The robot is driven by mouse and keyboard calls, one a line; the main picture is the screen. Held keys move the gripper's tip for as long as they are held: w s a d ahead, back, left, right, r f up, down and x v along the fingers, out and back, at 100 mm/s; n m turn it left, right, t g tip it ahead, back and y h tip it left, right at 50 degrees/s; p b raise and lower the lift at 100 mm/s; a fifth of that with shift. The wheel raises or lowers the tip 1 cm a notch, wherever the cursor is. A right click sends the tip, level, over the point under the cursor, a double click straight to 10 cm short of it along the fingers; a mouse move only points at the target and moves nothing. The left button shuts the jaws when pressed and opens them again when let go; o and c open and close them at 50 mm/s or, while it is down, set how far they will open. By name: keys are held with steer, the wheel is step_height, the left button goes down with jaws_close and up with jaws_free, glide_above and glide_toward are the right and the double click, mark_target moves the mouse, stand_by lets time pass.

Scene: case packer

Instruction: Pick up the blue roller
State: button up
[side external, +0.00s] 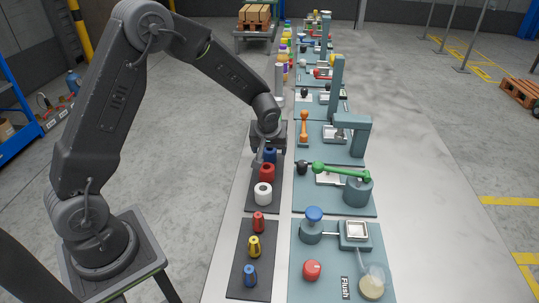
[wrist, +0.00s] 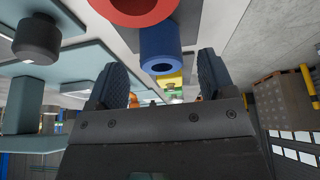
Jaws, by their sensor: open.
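The blue roller (side external: 270,155) stands on a dark strip behind a red roller (side external: 267,173) and a white roller (side external: 263,193) in the side external view. My gripper (side external: 264,147) is right at the blue roller and hides part of it. In the wrist view, the blue roller (wrist: 160,42) shows beyond the fingers, its ringed end facing the camera, roughly centred between them. My gripper (wrist: 160,78) is open, with one finger on each side and nothing held. I cannot tell whether a finger touches the roller.
The red roller (wrist: 132,6) is close beside the blue one. Smaller red (side external: 258,222), yellow (side external: 254,246) and blue (side external: 250,275) spools stand on the nearer dark strip. Teal fixture plates (side external: 303,205) with posts and a green lever (side external: 340,171) line the right side.

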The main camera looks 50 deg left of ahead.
steer(key=shift+x, duration=1.55)
steer(key=shift+a, duration=0.1)
steer(key=c, duration=1)
steer(key=shift+r, duration=0.15)
